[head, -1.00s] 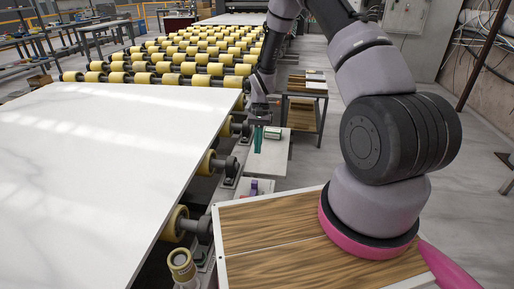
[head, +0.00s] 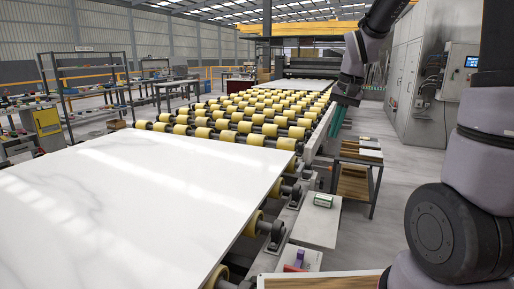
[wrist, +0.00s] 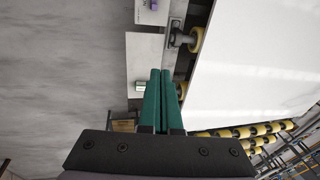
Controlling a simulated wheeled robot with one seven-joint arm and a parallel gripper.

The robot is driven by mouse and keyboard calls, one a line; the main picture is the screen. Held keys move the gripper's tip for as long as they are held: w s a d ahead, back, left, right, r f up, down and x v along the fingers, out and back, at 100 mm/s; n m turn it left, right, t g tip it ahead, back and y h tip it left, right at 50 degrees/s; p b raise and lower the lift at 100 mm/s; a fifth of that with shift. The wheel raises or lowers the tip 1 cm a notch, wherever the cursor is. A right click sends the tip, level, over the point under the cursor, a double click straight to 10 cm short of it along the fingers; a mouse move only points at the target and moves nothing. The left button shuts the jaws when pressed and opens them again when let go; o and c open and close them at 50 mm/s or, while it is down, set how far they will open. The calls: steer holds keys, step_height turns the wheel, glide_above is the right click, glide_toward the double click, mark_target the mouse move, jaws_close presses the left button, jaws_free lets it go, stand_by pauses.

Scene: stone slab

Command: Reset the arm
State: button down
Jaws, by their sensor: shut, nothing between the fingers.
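My gripper (head: 337,130) hangs at the upper right in the head view, its green fingers pointing down. It is raised in the air by the roller line, above the small light surface. In the wrist view its two green fingers (wrist: 160,74) are together with nothing held at their tips. The task names no other object.
A white marble slab (head: 130,190) fills the left, with yellow rollers (head: 245,127) behind it. A purple item (head: 298,259) sits nearer, beside the rollers. A small shelf cart (head: 357,170) stands on the right. Grey floor is open beyond the cart, before grey cabinets (head: 408,90).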

steer(key=s+d+r+t, duration=0.1)
steer(key=s+r+t, duration=0.1)
steer(key=s+r, duration=0.4)
steer(key=s+d+r+t, duration=0.1)
steer(key=s+r+t, duration=0.2)
steer(key=s+r, duration=0.3)
steer(key=s, duration=0.5)
